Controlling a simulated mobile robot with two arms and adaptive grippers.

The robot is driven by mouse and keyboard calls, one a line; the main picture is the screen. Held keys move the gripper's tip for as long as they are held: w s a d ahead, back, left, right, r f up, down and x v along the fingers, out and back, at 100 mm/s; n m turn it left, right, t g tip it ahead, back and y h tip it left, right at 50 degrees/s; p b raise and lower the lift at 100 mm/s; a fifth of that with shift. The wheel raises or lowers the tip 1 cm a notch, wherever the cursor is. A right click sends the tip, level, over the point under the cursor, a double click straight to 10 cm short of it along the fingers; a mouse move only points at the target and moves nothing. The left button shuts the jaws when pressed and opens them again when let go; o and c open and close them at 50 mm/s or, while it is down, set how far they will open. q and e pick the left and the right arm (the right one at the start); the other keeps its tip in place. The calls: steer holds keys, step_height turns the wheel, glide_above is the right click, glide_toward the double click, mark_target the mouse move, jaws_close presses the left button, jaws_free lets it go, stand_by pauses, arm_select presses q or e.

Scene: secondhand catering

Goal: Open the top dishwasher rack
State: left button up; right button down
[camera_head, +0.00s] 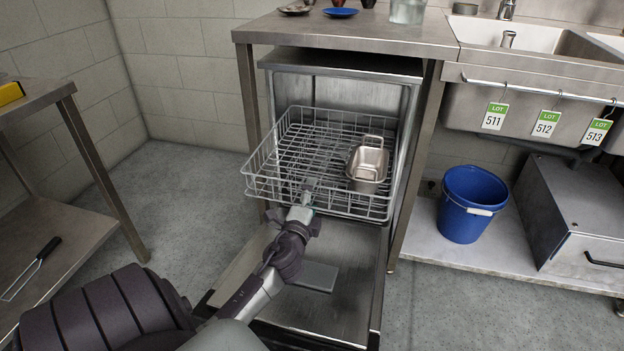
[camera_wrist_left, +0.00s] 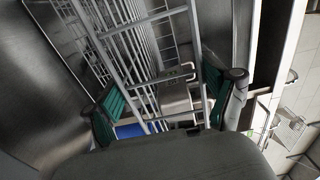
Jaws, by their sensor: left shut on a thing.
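The top dishwasher rack (camera_head: 262,170), a wire basket, stands partly out of the open dishwasher (camera_head: 345,90), with its front part over the lowered door (camera_head: 338,265). A metal container (camera_head: 368,163) sits in its right half. My left gripper (camera_head: 306,200) is at the middle of the rack's front edge, shut on the wire. In the left wrist view the green-padded fingers (camera_wrist_left: 158,105) stand on either side of the rack wires (camera_wrist_left: 135,45), and the metal container (camera_wrist_left: 177,95) shows beyond. My right gripper is in neither view.
A steel counter (camera_head: 345,33) covers the dishwasher. A blue bucket (camera_head: 468,204) stands on a low shelf at right, below the sink (camera_head: 530,38). A steel table (camera_head: 50,215) stands at left. Floor (camera_head: 190,190) between it and the dishwasher is clear.

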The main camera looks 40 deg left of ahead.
arm_select(q)
steer(key=shift+r, duration=0.4)
steer(key=o, duration=1.5)
steer(key=shift+f, duration=0.1)
steer(key=v, duration=1.2)
